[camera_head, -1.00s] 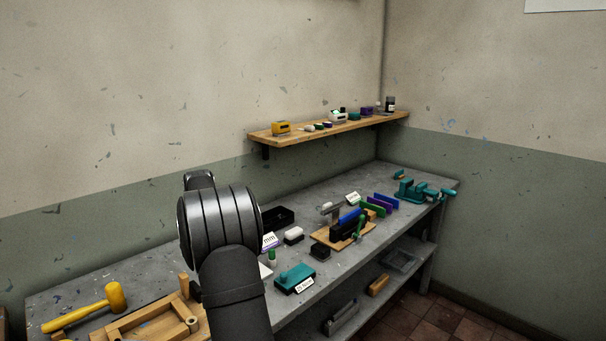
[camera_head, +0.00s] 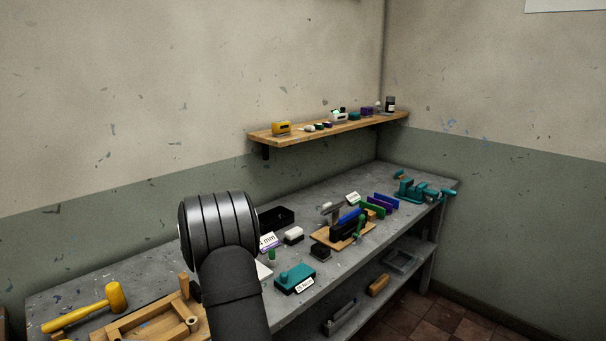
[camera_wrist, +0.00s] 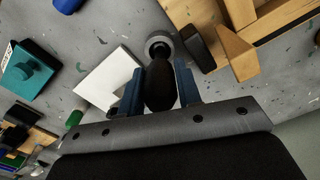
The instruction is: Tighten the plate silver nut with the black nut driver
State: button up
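In the wrist view, a black bulb-shaped handle (camera_wrist: 159,88), which looks like the black nut driver, sits between the two blue fingers of my gripper (camera_wrist: 158,92). The fingers appear to press against both sides of it. Its far end points toward a grey round piece (camera_wrist: 158,42) on the bench; I cannot tell whether they touch. A white flat square (camera_wrist: 108,80) lies just left of the fingers. I cannot make out a silver nut. In the head view, my arm hides the gripper and the handle.
The grey bench (camera_head: 330,205) holds a teal box (camera_head: 295,277), a black tray (camera_head: 276,218), a wooden frame (camera_head: 150,322) and a yellow mallet (camera_head: 90,307). In the wrist view, a black block (camera_wrist: 197,47) and wood (camera_wrist: 240,52) lie close right of the fingers.

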jog(key=c, duration=0.3)
jog(key=shift+r, duration=2.35)
jog(key=shift+s+a+r, duration=0.1)
jog(key=shift+r, duration=0.05)
jog(key=s+a+r, duration=0.4)
jog(key=s+r, duration=0.1)
jog(key=r, duration=0.2)
jog(key=s+a+n, duration=0.2)
jog(key=s+a, duration=0.1)
jog(key=s, duration=0.5)
jog(key=s+a+n, duration=0.2)
jog(key=s+a, duration=0.2)
jog(key=s, duration=0.5)
jog(key=shift+f, duration=0.45)
jog(key=shift+a, duration=0.1)
